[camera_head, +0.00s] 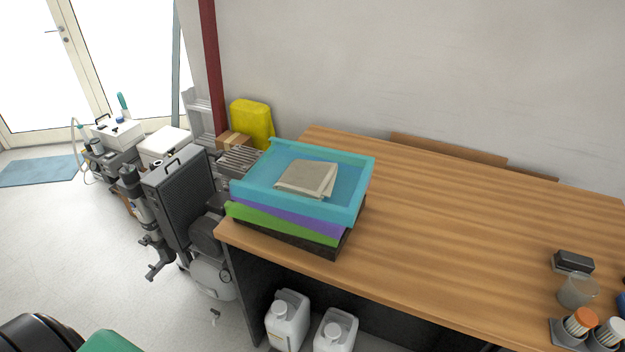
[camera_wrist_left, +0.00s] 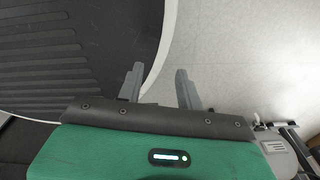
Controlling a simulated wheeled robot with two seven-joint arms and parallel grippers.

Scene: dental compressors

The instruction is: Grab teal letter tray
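The teal letter tray (camera_head: 350,187) is the top one of a stack at the left end of the wooden table. A folded beige cloth or paper (camera_head: 308,177) lies in it. Below it are a purple tray (camera_head: 290,218), a green tray (camera_head: 262,222) and a dark tray (camera_head: 330,247), stacked unevenly. My left gripper (camera_wrist_left: 158,84) shows in the left wrist view with its two fingers apart and nothing between them, above the floor. It is far from the tray. My right gripper is not in view.
The wooden table (camera_head: 440,230) is clear in its middle. A black box (camera_head: 573,262), a jar (camera_head: 577,291) and cups stand at its right end. White canisters (camera_head: 287,320) stand under it. Compressor equipment (camera_head: 180,185) stands left of the table.

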